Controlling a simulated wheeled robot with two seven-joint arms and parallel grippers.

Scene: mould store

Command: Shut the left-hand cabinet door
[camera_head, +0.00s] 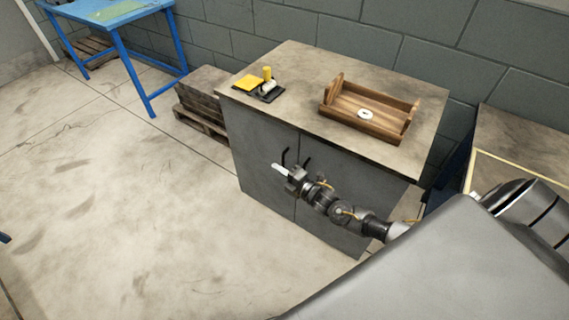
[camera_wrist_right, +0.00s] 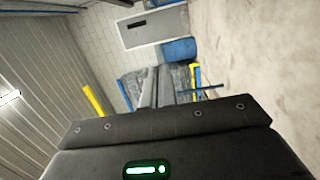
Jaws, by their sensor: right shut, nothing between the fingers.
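The grey cabinet (camera_head: 222,89) stands against the block wall in the head view. Its left-hand door (camera_head: 262,165) looks flush or nearly flush with the front; a small gap cannot be ruled out. The right-hand door (camera_head: 345,195) is partly hidden by my right arm. A dark bar handle (camera_head: 284,156) sits near the left door's inner edge, another (camera_head: 307,163) on the right door. My right gripper (camera_head: 277,168) is shut and empty, in front of the left door by its handle; contact cannot be told. My left gripper is not in view.
On the cabinet top are a wooden tray (camera_head: 365,126) with a white ring and a black caddy (camera_head: 269,93) with yellow items. Pallets (camera_head: 203,120) and a blue table (camera_head: 135,52) stand left. The floor in front is clear.

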